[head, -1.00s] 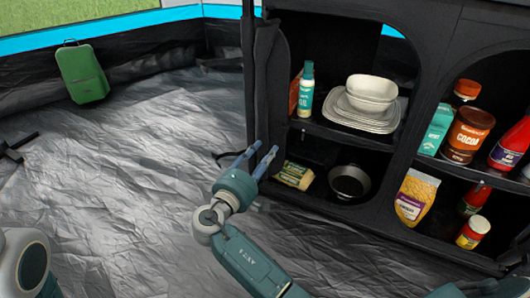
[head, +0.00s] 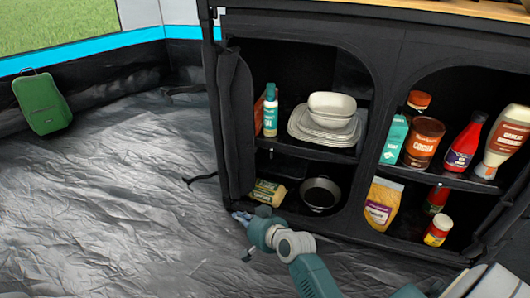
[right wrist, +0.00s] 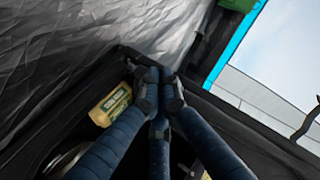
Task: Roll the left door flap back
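The left door flap (head: 236,125) is a dark fabric roll standing upright along the left edge of the black cupboard's (head: 370,40) left opening. The opening is uncovered and its shelves show. My right gripper (head: 241,216) is low at the cupboard's bottom left corner, just below the flap's lower end. In the right wrist view its dark blue fingers (right wrist: 159,84) meet at the tips. I cannot make out any cloth between them. My left gripper is not in view.
In the left opening are a bottle (head: 270,110), stacked dishes (head: 327,122), a yellow package (head: 268,192) and a black pan (head: 320,193). Jars and bottles fill the right opening. A green case (head: 43,103) stands far left. The floor (head: 130,170) between is clear.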

